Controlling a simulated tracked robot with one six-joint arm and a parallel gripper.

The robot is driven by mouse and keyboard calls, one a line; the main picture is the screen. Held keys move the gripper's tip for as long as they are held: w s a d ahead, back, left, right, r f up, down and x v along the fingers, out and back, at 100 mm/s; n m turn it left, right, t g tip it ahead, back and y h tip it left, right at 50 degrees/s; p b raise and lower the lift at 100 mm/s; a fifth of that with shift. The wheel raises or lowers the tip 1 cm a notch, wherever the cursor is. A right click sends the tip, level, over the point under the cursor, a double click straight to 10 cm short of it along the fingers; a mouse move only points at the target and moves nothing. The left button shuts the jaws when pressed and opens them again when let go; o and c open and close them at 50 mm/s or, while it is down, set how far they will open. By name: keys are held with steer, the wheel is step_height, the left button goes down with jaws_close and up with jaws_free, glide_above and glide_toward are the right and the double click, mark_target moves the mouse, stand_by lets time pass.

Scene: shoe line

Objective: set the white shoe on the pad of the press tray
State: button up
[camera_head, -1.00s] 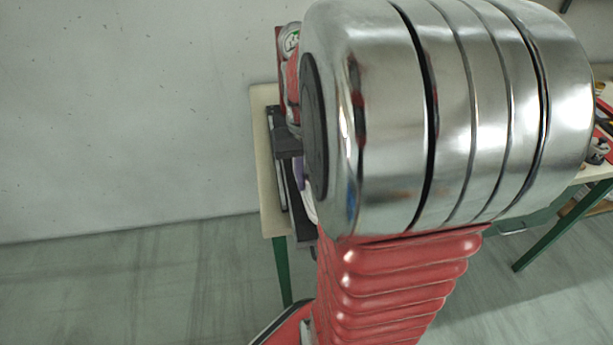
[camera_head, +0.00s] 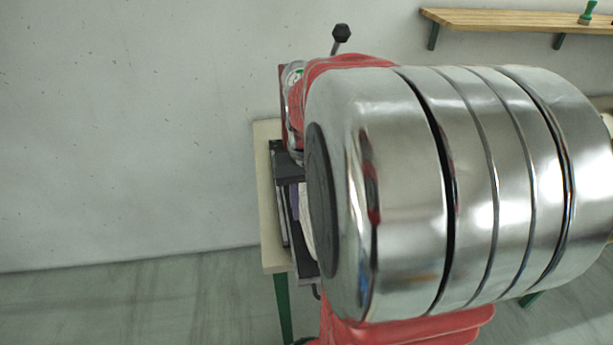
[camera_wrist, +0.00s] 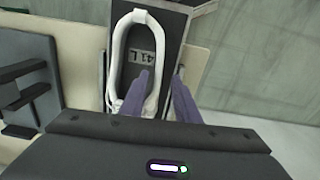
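The white shoe (camera_wrist: 153,50) shows in the wrist view as a long white rim with a tab at its far end. Its inside is dark and marked "41 L". It appears to lie on the dark press tray (camera_wrist: 173,25); its near end is hidden by my gripper. My gripper (camera_wrist: 161,76) has two purple fingers that are apart. The left finger overlaps the shoe's opening, and the right one is outside its right side; dark surface shows between them. In the head view my arm hides most of the tray, leaving a sliver of white (camera_head: 307,225). I cannot make out the pad.
A pale table (camera_head: 264,190) on green legs carries a red machine with a dial (camera_head: 294,74) and a black-knobbed lever (camera_head: 341,34). Dark stepped blocks (camera_wrist: 25,85) stand left in the wrist view. A wooden shelf (camera_head: 510,22) hangs on the wall. Floor at left is clear.

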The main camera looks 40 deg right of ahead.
step_height(320, 180, up, 11)
stand_by(0.4)
stand_by(0.4)
steer(key=s+a+f+n+t, duration=0.1)
steer(key=a+n+t, duration=0.1)
steer(key=a, duration=0.9)
steer(key=s+a+f+n+t, duration=0.2)
steer(key=a+n+t, duration=0.1)
steer(key=a, duration=0.8)
steer(key=shift+s+a+n+t, duration=0.2)
steer(key=shift+n+t, duration=0.1)
steer(key=shift+n, duration=0.3)
steer(key=shift+d+f, duration=0.1)
